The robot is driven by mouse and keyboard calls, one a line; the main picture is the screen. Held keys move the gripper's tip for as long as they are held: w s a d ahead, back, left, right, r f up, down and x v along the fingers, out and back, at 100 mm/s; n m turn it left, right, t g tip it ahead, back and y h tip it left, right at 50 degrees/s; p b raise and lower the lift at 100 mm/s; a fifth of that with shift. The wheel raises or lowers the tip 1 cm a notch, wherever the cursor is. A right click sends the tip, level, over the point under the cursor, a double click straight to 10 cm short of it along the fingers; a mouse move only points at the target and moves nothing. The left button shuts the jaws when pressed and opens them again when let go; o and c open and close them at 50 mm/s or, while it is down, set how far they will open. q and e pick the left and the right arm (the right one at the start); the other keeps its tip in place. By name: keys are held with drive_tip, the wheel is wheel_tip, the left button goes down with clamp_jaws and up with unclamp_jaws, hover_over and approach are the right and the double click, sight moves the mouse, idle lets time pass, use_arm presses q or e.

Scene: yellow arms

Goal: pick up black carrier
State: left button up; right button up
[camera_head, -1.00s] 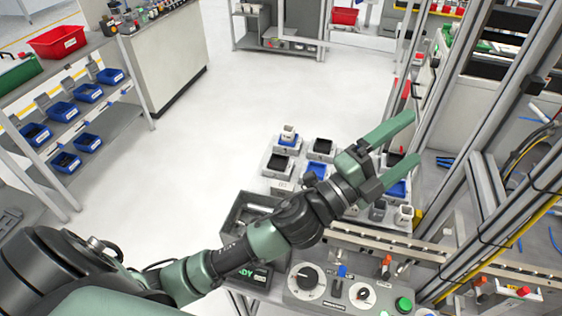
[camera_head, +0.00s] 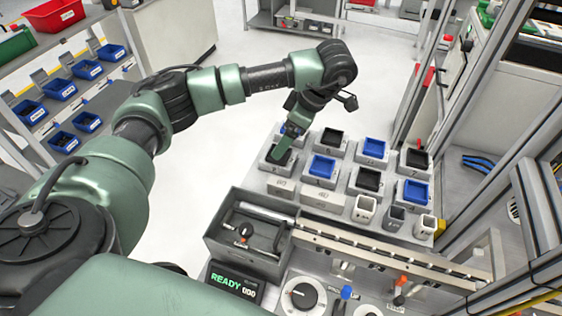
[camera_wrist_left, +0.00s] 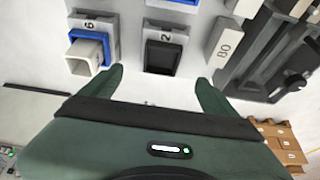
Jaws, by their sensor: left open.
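My left gripper (camera_head: 284,147) is above the far left corner of the station of carriers. In the left wrist view its fingers (camera_wrist_left: 160,77) are apart, with nothing between them. A black carrier (camera_wrist_left: 162,57) sits in a grey holder marked 2, ahead of the gap between the fingertips. In the head view this black carrier (camera_head: 278,157) is partly hidden by the gripper. Other black carriers stand at the back (camera_head: 331,138), at the right (camera_head: 417,158) and in the middle (camera_head: 368,181). My right gripper is not in view.
Blue carriers (camera_head: 322,167) stand among the black ones. A blue carrier holding a white cup (camera_wrist_left: 87,53) is beside holder 2. White and grey cups (camera_head: 365,208) stand in front. A grey tray (camera_head: 222,238) with tools is nearer. Metal frame posts (camera_head: 459,95) rise at the right.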

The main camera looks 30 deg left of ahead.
use_arm(q)
drive_tip(key=shift+f, duration=0.55)
drive_tip(key=shift+s+f, duration=0.3)
drive_tip(key=shift+f, duration=0.15)
drive_tip(key=p+x, duration=0.2)
drive_tip(key=x, duration=0.1)
drive_tip(key=p+x, duration=0.1)
drive_tip(key=x, duration=0.1)
drive_tip(key=shift+w+f+p, duration=0.25)
drive_tip(key=shift+f+p, duration=0.05)
drive_tip(key=shift+p, duration=0.05)
drive_tip(key=shift+a+f, duration=0.15)
drive_tip(key=shift+f, duration=0.35)
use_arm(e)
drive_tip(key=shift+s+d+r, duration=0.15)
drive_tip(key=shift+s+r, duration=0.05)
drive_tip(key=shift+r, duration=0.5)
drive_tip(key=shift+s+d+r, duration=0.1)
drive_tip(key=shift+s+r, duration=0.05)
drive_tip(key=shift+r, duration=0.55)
use_arm(q)
drive_tip(key=c, duration=1.8)
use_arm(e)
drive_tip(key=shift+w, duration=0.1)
use_arm(q)
drive_tip(key=shift+r, duration=0.1)
